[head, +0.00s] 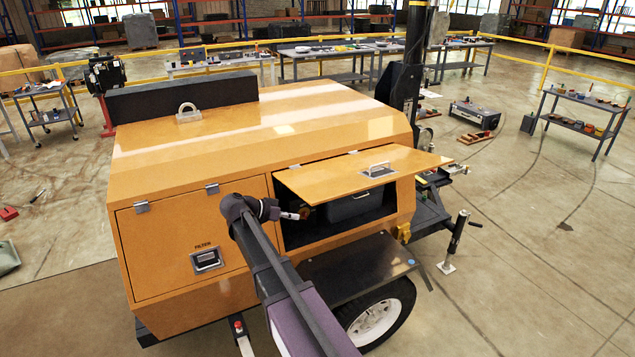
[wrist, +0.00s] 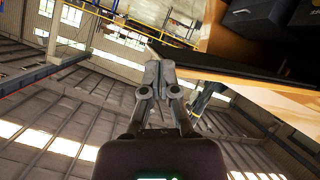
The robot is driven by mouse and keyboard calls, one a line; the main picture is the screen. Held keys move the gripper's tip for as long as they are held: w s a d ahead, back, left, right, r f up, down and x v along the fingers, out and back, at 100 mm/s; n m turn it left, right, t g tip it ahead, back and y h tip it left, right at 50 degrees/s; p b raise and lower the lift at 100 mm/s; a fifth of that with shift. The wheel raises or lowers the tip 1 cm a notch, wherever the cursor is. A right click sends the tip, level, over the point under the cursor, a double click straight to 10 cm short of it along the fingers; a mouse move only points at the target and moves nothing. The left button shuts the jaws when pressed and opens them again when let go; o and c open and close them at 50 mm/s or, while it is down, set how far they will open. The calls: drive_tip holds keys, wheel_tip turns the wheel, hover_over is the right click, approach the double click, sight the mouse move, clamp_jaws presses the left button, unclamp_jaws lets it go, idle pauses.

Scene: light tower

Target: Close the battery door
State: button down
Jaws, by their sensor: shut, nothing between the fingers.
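The battery door (head: 365,172) is an orange panel with a metal handle, hinged at its top edge on the orange light tower (head: 255,125). It stands swung up and out, leaving the dark compartment (head: 340,212) below it open. A grey battery box (head: 350,203) sits inside. My gripper (head: 304,214) is at the left of the opening, below the raised door. In the wrist view my gripper (wrist: 160,66) is shut and empty, its tips close to a dark panel edge (wrist: 205,62); I cannot tell if they touch.
A second orange door (head: 195,250) with a latch is shut to the left. A black fender (head: 355,268) and a wheel (head: 375,320) lie below the opening. A jack stand (head: 455,240) is at right.

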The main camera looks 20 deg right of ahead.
sight(318, 201)
drive_tip(key=w+r+m+h+p, duration=0.2)
drive_tip(key=w+r+m+p, duration=0.1)
drive_tip(key=r, duration=0.6)
drive_tip(key=shift+w+h, duration=0.3)
drive_tip(key=shift+w, duration=0.4)
drive_tip(key=shift+d, duration=0.2)
drive_tip(key=b+x, duration=0.1)
drive_tip(key=x, duration=0.2)
drive_tip(key=b+x, duration=0.1)
drive_tip(key=x, duration=0.2)
drive_tip(key=f+b+x, duration=0.1)
drive_tip(key=x, duration=0.3)
drive_tip(key=shift+s+f, duration=0.15)
drive_tip(key=shift+s, duration=0.05)
drive_tip(key=shift+s+a+f+b, duration=0.1)
drive_tip(key=shift+s+f+b, duration=0.05)
drive_tip(key=shift+f+b, duration=0.55)
drive_tip(key=shift+s+f+b, duration=0.15)
drive_tip(key=shift+f+b, duration=0.45)
drive_tip(key=shift+b, duration=0.15)
drive_tip(key=shift+f, duration=0.1)
